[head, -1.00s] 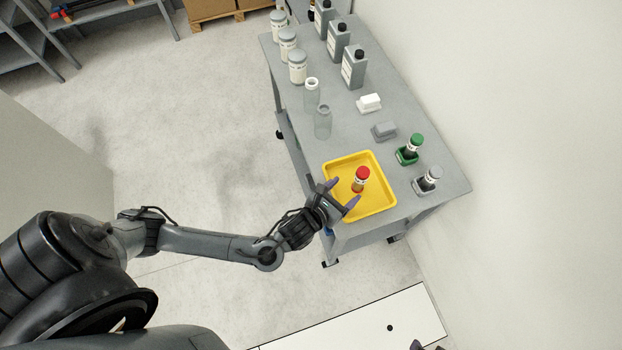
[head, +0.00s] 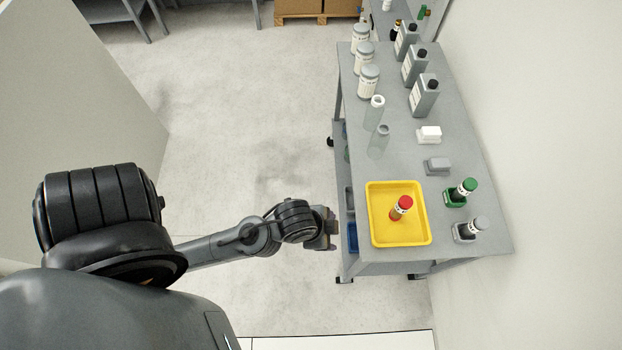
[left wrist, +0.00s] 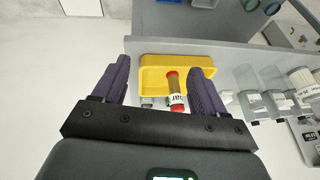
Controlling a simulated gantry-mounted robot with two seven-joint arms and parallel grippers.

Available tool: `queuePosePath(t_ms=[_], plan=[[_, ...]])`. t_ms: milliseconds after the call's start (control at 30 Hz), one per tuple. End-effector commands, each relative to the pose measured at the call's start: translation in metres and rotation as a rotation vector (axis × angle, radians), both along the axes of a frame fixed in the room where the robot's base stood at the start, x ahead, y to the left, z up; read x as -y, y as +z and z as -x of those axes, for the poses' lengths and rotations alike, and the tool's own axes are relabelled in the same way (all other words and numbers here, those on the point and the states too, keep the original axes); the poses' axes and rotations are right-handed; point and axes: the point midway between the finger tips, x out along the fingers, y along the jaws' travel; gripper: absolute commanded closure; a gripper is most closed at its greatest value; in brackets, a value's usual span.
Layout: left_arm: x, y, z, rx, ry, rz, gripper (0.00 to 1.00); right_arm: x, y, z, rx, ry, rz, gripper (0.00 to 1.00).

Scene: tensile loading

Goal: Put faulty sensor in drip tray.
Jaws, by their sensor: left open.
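The red-capped sensor (head: 401,208), with an amber body and a white label, is in the yellow drip tray (head: 377,236) and appears to stand upright. No finger touches it. My left gripper (head: 331,229) is outside the tray, to its left and beyond the cart's edge. In the left wrist view the gripper (left wrist: 162,62) is open and empty, with the sensor (left wrist: 175,88) and tray (left wrist: 150,75) visible beyond its spread fingers. My right gripper is not in view.
A green-capped sensor (head: 466,190) and a grey-capped one (head: 473,228) sit in holders right of the tray. Clear bottles (head: 378,139), white jars (head: 368,82) and grey bottles (head: 422,97) stand farther back on the cart. Open floor (head: 240,150) lies to the left.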

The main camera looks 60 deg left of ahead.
Motion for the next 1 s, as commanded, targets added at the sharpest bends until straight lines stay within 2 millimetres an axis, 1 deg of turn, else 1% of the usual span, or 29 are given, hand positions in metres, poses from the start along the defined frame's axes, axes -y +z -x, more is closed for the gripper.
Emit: queuePosePath(t_ms=[33,100,200,300,633,733,867,967,1000], plan=[[-0.006,0.002,0.009,-0.033,0.086,0.027,0.28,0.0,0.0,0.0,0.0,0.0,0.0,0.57],[-0.013,0.004,0.02,-0.072,0.19,0.055,0.28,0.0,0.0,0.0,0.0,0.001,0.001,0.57],[-0.021,0.005,0.03,-0.106,0.294,0.077,0.28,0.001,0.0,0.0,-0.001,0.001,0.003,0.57],[-0.025,0.007,0.035,-0.124,0.349,0.087,0.28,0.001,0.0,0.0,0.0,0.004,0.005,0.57],[-0.025,0.007,0.036,-0.127,0.367,0.091,0.28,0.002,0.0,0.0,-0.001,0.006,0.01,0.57],[-0.025,0.01,0.036,-0.127,0.367,0.091,0.28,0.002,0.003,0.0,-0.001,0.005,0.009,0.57],[-0.025,0.024,0.036,-0.127,0.367,0.091,0.28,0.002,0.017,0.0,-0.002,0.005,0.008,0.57],[-0.025,0.043,0.036,-0.127,0.367,0.091,0.28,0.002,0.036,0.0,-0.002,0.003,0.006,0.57],[-0.025,0.053,0.036,-0.127,0.366,0.091,0.28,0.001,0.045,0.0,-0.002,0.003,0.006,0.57]])
